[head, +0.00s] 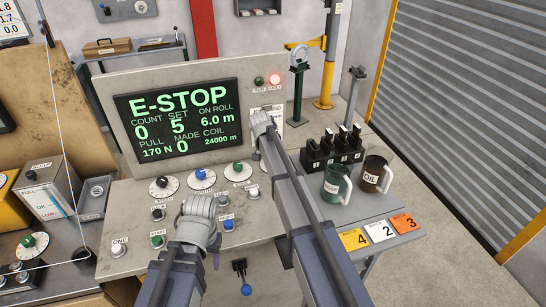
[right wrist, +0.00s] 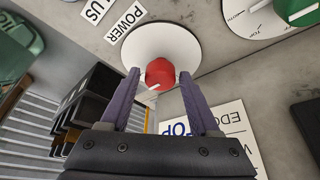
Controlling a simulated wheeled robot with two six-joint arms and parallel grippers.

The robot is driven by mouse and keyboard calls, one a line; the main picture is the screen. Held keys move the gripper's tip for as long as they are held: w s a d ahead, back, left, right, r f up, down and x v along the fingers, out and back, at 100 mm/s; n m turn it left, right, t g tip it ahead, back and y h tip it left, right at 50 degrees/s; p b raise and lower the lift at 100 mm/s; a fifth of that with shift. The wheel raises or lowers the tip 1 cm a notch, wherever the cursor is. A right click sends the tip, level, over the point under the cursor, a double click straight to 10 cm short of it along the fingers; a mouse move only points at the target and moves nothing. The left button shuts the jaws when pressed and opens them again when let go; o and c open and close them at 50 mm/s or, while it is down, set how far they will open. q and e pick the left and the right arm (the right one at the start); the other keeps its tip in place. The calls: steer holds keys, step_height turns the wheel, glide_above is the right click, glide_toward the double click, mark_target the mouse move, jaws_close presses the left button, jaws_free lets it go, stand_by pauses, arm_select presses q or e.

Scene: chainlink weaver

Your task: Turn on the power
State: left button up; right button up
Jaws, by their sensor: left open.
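The power switch is a red knob (right wrist: 160,73) on a white round plate (right wrist: 182,42), beside a label reading POWER (right wrist: 126,20) in the right wrist view. My right gripper (right wrist: 160,84) is open, with one finger on each side of the knob; I cannot tell whether they touch it. In the head view my right arm hides the knob, to the right of the screen (head: 180,118). The screen shows E-STOP in green. A red lamp (head: 275,79) is lit above; the green lamp (head: 259,81) looks dim. My left gripper (head: 198,212) is open over the lower panel.
Several dials and buttons, such as a blue-knobbed dial (head: 202,179), fill the panel. Black holders (head: 332,150), a green mug (head: 335,184) and a brown OIL mug (head: 374,175) stand to the right. Numbered cards (head: 380,231) lie in front of them.

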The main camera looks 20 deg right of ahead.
steer(key=shift+o, duration=0.9)
steer(key=shift+r, duration=0.1)
steer(key=p+v, duration=0.7)
steer(key=shift+a+r, duration=0.15)
steer(key=shift+r, duration=0.1)
steer(key=shift+s, duration=0.1)
steer(key=s+a+f+n+b, duration=0.1)
steer(key=s+a+n, duration=0.1)
steer(key=s, duration=0.4)
steer(key=s+a+f+n+g+b, duration=0.1)
steer(key=s+a+f+n, duration=0.1)
steer(key=s+a, duration=0.2)
steer(key=s+a+f+n+y+b, duration=0.1)
steer(key=s+a+n, duration=0.1)
steer(key=s, duration=0.6)
steer(key=shift+s+a+f+g, duration=0.15)
steer(key=shift+a, duration=0.3)
steer(key=shift+s+a+f+g, duration=0.15)
steer(key=shift+s+a, duration=0.05)
steer(key=shift+a, duration=0.25)
steer(key=s+a+f+n+g+b, duration=0.1)
steer(key=s+a+n, duration=0.1)
steer(key=s, duration=0.5)
steer(key=s+a+f+n+b, duration=0.1)
steer(key=s+n, duration=0.3)
steer(key=s, duration=0.4)
steer(key=shift+s+a+f+n+g+y, duration=0.2)
steer(key=shift+a+f+n+g+y, duration=0.15)
steer(key=shift+a, duration=0.4)
